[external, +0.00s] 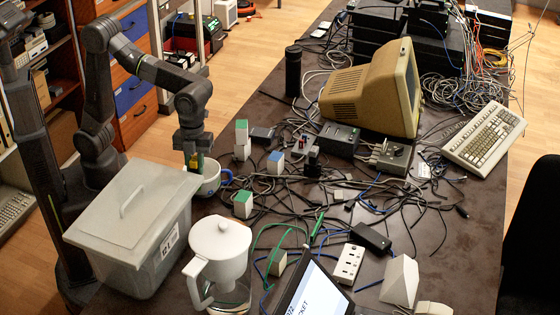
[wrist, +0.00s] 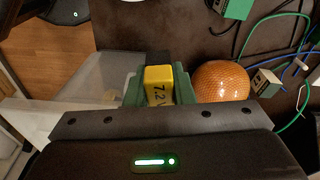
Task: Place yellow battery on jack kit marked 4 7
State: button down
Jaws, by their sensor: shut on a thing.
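My gripper (external: 193,158) points down above the table's left edge, beside the lidded bin, and is shut on the yellow battery (external: 198,163). In the wrist view the battery (wrist: 159,82), with black "7.2" print and a dark end, sits between the green fingers of my gripper (wrist: 158,88). Small green-topped white boxes (external: 243,204) and a blue-topped one (external: 275,162) stand right of the gripper.
The grey lidded bin (external: 130,215) stands close at left, its label unreadable. A white jug (external: 218,250) is in front. An orange textured round thing (wrist: 221,82) shows beside the battery. Loose cables, a beige monitor (external: 365,90) and a keyboard (external: 484,137) crowd the table.

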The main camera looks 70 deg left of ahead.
jog(key=shift+w+d+r, duration=0.15)
jog(key=shift+r, duration=0.35)
jog(key=w+d+r+n+p, duration=0.2)
jog(key=w+d+p, duration=0.15)
jog(key=d, duration=0.25)
jog(key=n+t+p, duration=0.1)
jog(key=n+p, duration=0.8)
jog(key=p, duration=0.3)
send_over(278, 256)
notch_tip(278, 256, down, 4)
jog(key=f, duration=0.4)
jog(key=f+p, duration=0.1)
jog(key=f, duration=0.4)
jog(key=shift+a+f, duration=0.2)
jog(key=shift+f, duration=0.1)
jog(key=shift+f, duration=0.2)
jog(key=c, duration=1.3)
grip_release()
jog(key=shift+o, duration=0.2)
